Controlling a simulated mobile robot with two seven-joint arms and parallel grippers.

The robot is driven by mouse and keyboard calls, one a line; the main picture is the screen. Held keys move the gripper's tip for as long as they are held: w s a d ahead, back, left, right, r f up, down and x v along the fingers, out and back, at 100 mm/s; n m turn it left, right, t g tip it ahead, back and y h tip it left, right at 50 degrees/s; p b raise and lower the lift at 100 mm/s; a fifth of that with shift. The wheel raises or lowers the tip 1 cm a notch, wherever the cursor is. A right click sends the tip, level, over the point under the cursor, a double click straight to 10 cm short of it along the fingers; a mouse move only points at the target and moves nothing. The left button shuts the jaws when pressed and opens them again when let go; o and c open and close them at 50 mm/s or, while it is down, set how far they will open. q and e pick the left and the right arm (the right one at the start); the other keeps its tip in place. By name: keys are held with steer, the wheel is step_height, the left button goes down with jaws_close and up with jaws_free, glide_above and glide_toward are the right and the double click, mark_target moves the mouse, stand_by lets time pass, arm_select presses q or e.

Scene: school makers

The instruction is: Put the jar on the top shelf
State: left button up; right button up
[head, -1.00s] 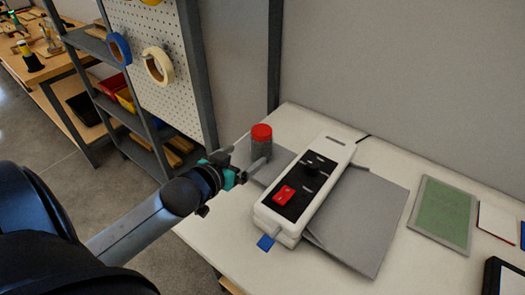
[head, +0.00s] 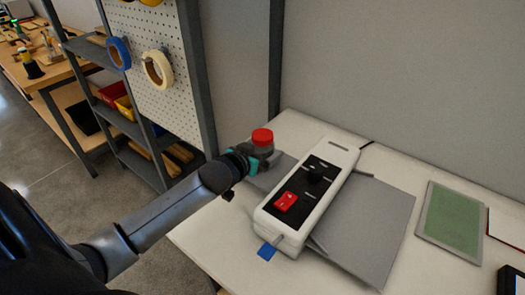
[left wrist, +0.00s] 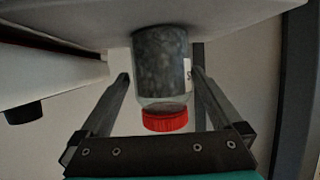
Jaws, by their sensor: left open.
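The jar (head: 262,137) has a red lid and a grey body. It stands upright on the white table near its back left corner. My left gripper (head: 262,157) is beside it, hiding most of its body in the head view. In the left wrist view the jar (left wrist: 161,60) appears upside down, between the two spread fingers of the open gripper (left wrist: 160,76). A gap shows on both sides of the jar. The grey shelf unit (head: 92,47) stands at the left; its upper end is cut off by the picture. My right gripper is not in view.
A white device (head: 308,195) with a red switch lies on a grey sheet (head: 365,225), right of the jar. A pegboard (head: 160,105) with tape rolls stands behind the arm. A green mat (head: 452,215) lies at the right. A wooden workbench (head: 40,75) is far left.

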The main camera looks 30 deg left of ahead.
mark_target(268, 147)
arm_select(q)
steer(key=x, duration=0.1)
steer(key=b+x, duration=0.1)
steer(key=x, duration=0.1)
steer(key=shift+w+a+f, duration=0.1)
steer(key=shift+a+f, duration=0.05)
steer(key=shift+f, duration=0.25)
steer(key=shift+w+f+b, duration=0.1)
steer(key=shift+w+b, duration=0.2)
steer(key=shift+w, duration=0.1)
steer(key=c, duration=1.1)
jaws_close()
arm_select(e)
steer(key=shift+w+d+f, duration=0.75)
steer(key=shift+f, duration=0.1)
